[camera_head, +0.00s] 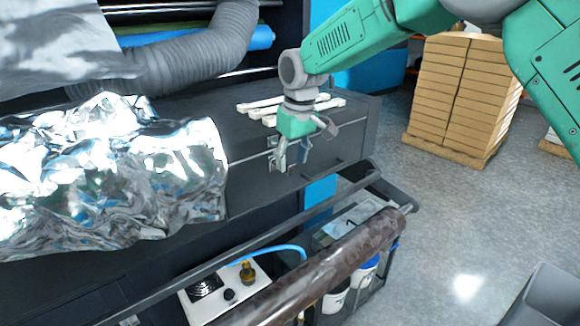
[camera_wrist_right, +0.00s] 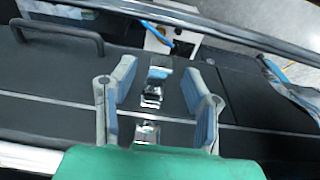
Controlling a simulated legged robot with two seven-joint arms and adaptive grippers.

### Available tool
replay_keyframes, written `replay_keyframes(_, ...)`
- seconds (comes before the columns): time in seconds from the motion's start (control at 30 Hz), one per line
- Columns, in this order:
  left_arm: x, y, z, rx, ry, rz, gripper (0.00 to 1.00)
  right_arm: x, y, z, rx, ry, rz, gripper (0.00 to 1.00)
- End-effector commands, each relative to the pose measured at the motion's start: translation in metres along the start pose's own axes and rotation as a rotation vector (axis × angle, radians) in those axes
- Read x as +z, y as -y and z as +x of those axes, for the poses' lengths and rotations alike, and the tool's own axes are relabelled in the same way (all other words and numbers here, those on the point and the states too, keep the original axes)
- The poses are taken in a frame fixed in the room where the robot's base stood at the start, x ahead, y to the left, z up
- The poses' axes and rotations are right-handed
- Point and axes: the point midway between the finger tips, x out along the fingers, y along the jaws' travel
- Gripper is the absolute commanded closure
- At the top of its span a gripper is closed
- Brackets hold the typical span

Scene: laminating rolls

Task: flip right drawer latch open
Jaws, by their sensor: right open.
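The silver drawer latch (camera_wrist_right: 153,88) sits between the two blue-padded fingers of my right gripper (camera_wrist_right: 163,88) in the right wrist view. Its lower metal part (camera_wrist_right: 147,132) lies across a seam from the upper part. The fingers stand apart, one on each side of the latch, and hold nothing. In the head view my right gripper (camera_head: 291,156) points down at the front of the dark drawer unit (camera_head: 245,188) and partly hides the latch. I cannot tell whether a finger touches the latch. My left gripper is not in view.
A dark handle (camera_wrist_right: 58,32) is left of the latch in the wrist view. Crumpled silver foil (camera_head: 110,180) lies left of the drawer. Pale bars (camera_head: 262,105) lie on top. A brown roll (camera_head: 320,270) and rail run in front. Stacked boxes (camera_head: 460,90) stand behind right.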

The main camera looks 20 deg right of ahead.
Motion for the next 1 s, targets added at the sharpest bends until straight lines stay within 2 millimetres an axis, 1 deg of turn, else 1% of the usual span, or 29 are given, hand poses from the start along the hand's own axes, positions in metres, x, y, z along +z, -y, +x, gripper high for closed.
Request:
replay_keyframes(0.03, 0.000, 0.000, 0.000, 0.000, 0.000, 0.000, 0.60, -0.002, 0.000, -0.013, 0.001, -0.005, 0.001, 0.59)
replay_keyframes(0.2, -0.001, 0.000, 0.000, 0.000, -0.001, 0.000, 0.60, -0.003, -0.001, -0.049, 0.001, -0.004, 0.000, 0.59)
replay_keyframes(0.3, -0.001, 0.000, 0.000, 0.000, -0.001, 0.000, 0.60, -0.003, -0.001, -0.067, 0.000, -0.002, -0.001, 0.59)
replay_keyframes(0.4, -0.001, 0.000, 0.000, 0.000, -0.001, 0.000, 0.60, -0.004, -0.001, -0.080, -0.001, -0.001, 0.000, 0.59)
replay_keyframes(0.5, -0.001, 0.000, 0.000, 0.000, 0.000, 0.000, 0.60, -0.004, -0.001, -0.088, -0.001, 0.000, 0.000, 0.59)
replay_keyframes(0.6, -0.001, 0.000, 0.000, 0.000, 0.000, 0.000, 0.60, -0.004, -0.001, -0.091, -0.002, 0.002, 0.000, 0.59)
replay_keyframes(1.0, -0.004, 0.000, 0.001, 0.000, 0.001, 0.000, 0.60, -0.004, -0.001, -0.092, -0.001, 0.001, 0.000, 0.59)
